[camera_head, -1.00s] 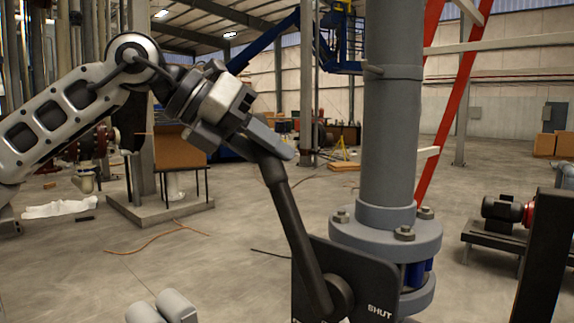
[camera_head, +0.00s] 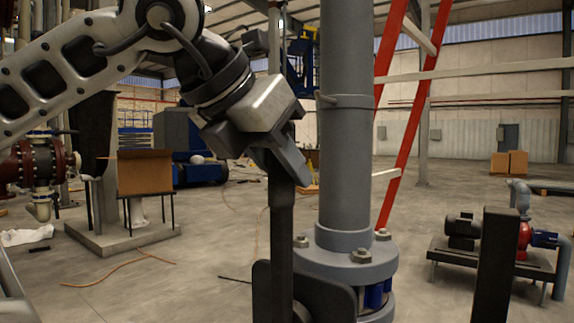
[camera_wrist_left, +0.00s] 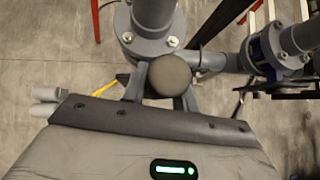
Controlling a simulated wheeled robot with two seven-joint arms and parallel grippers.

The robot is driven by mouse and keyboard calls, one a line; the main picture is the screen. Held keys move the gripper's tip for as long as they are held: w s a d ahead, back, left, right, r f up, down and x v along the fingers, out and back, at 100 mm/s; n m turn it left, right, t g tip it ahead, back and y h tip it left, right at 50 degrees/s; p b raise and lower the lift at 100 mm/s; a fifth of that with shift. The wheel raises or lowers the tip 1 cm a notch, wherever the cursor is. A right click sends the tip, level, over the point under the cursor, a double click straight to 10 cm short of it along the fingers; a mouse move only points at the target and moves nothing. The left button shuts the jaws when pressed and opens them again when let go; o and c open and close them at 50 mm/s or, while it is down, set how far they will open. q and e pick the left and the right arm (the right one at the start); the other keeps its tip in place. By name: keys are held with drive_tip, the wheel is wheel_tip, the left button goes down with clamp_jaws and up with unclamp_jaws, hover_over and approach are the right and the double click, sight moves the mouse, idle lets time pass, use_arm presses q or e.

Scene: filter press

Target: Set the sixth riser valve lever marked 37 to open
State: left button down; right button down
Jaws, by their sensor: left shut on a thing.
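The black valve lever (camera_head: 281,235) stands nearly upright beside the grey riser pipe (camera_head: 345,130). Its lower end meets a black plate (camera_head: 328,298) at the bottom edge of the head view. My left gripper (camera_head: 285,168) is shut on the lever's upper end. In the left wrist view, the round lever end (camera_wrist_left: 168,76) sits between the two fingers. No number 37 and no plate lettering can be read now, and the lever's lower part is cut off by the frame. My right gripper is not in view.
The riser's bolted flange (camera_head: 345,262) is just right of the lever. A dark upright bar (camera_head: 497,265) stands at the lower right, before a red and grey pump (camera_head: 515,240). Red slanted beams (camera_head: 400,150) rise behind the pipe. Open concrete floor lies to the left.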

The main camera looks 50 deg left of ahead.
use_arm(q)
drive_tip(key=shift+d, duration=0.1)
drive_tip(key=c, duration=1.4)
unclamp_jaws()
drive_tip(key=o, duration=0.3)
drive_tip(key=shift+d, duration=0.15)
drive_tip(key=shift+r, duration=0.1)
drive_tip(key=v, duration=1.5)
drive_tip(key=shift+s+r, duration=0.3)
